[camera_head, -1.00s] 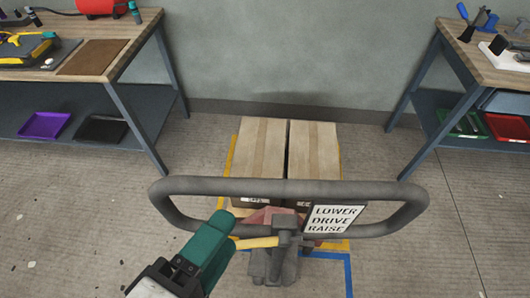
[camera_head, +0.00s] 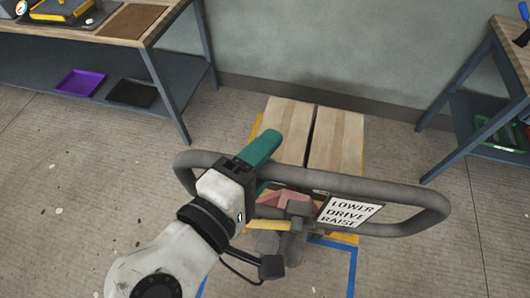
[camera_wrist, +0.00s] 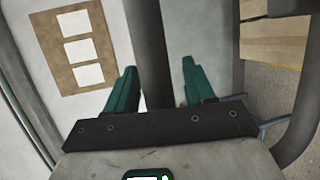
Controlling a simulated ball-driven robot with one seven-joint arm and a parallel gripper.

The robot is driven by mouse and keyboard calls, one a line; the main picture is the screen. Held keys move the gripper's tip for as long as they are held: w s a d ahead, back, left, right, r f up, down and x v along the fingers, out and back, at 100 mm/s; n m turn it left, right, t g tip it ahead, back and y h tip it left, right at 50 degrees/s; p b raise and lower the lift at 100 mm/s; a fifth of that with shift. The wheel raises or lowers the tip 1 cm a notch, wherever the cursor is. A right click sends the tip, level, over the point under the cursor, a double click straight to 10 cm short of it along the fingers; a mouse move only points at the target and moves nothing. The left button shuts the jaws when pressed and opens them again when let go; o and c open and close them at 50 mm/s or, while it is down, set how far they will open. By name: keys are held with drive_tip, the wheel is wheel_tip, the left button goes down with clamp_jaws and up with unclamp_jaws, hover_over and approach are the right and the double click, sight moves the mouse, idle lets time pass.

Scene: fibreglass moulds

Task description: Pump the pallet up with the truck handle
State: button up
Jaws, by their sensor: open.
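The truck handle (camera_head: 395,190) is a dark grey loop with a white plate (camera_head: 348,211) reading LOWER, DRIVE, RAISE. Two wooden-looking boxes (camera_head: 336,138) stand beyond the handle. The pallet under them is mostly hidden.
A workbench (camera_head: 165,27) stands at the left, with a purple tray (camera_head: 80,82) on its lower shelf. Another bench (camera_head: 492,62) stands at the right. A grey wall closes the back.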

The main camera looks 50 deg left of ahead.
drive_tip(key=shift+w, duration=0.1)
clamp_jaws()
idle(0.5)
